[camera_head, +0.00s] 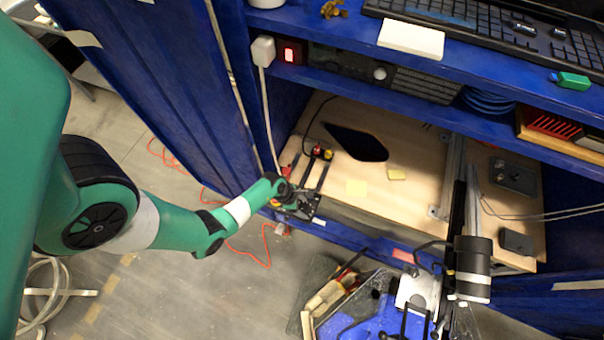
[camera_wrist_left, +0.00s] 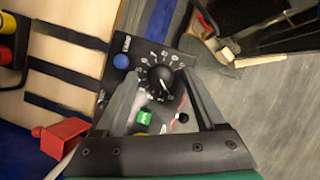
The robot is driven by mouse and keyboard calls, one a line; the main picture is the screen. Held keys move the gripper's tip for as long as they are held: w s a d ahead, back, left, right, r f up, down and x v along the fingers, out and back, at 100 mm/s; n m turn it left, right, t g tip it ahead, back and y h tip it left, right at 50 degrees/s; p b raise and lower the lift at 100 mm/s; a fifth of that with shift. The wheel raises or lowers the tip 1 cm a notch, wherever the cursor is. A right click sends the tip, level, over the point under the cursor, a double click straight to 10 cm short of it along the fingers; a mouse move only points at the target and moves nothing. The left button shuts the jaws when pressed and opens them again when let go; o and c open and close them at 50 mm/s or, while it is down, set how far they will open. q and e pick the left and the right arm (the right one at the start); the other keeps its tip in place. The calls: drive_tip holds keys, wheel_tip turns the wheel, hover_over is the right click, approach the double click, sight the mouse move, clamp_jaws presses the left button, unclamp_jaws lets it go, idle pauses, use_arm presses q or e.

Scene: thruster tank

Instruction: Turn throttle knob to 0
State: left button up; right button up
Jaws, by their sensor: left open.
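The throttle knob (camera_wrist_left: 160,77) is a round black knob with a pale pointer line, in a ring of white dial marks on a dark control panel (camera_wrist_left: 122,44). Its exact setting is too small to read. My left gripper (camera_wrist_left: 161,80) is open, with one finger on each side of the knob in the left wrist view; I cannot tell whether they touch it. In the head view my left gripper (camera_head: 287,193) is at the panel (camera_head: 303,207) on the shelf's front edge, and the knob is hidden there.
A red block (camera_wrist_left: 62,137) is near the left finger. The wooden shelf (camera_head: 410,155) holds a black tablet-like plate (camera_head: 358,143). A blue cabinet stands around it.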

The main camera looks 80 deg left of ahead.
use_arm(q)
drive_tip(key=p+v, duration=0.5)
drive_tip(key=v, duration=0.6)
drive_tip(key=shift+r, duration=0.25)
drive_tip(key=shift+s, duration=0.15)
